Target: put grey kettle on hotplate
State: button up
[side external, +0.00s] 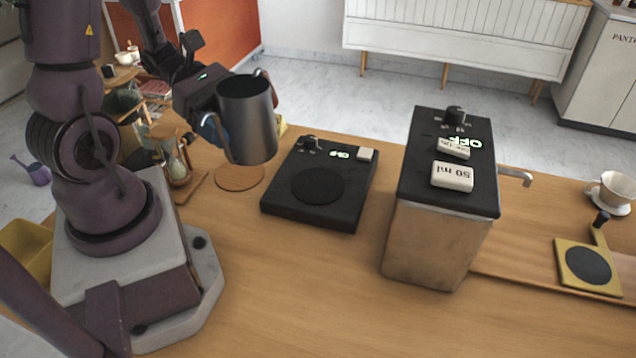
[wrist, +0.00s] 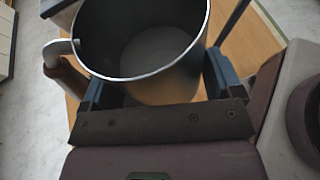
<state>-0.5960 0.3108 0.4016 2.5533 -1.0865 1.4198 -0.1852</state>
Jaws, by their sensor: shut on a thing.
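The grey kettle (side external: 250,122) is an upright, open-topped metal cylinder. My gripper (side external: 212,112) is shut on its side, at the left in the side external view. The kettle hangs a little above the round cork mat (side external: 240,178), left of the hotplate. In the wrist view the kettle (wrist: 145,50) sits between the two fingers of my gripper (wrist: 155,88), with its handle or spout at the left. The black hotplate (side external: 318,187) has a round plate, a knob and a lit display. Its round plate is bare.
A tall machine with buttons (side external: 440,235) stands right of the hotplate. An hourglass (side external: 178,163) stands on the left, close to my arm. A yellow scale-like stand (side external: 590,265) and a white cup (side external: 612,190) are at the far right. The front counter is clear.

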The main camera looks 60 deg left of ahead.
notch_tip(320, 180, down, 3)
jog(key=shift+w+r, duration=0.15)
jog(key=w+a+f, duration=0.2)
jog(key=w+f, duration=0.2)
jog(key=w, duration=0.4)
send_over(310, 181)
notch_tip(310, 181, down, 6)
jog(key=shift+s+r, duration=0.1)
jog(key=shift+r, duration=0.05)
jog(key=shift+f, duration=1.65)
jog(key=o, duration=1)
jog(key=shift+f, duration=0.1)
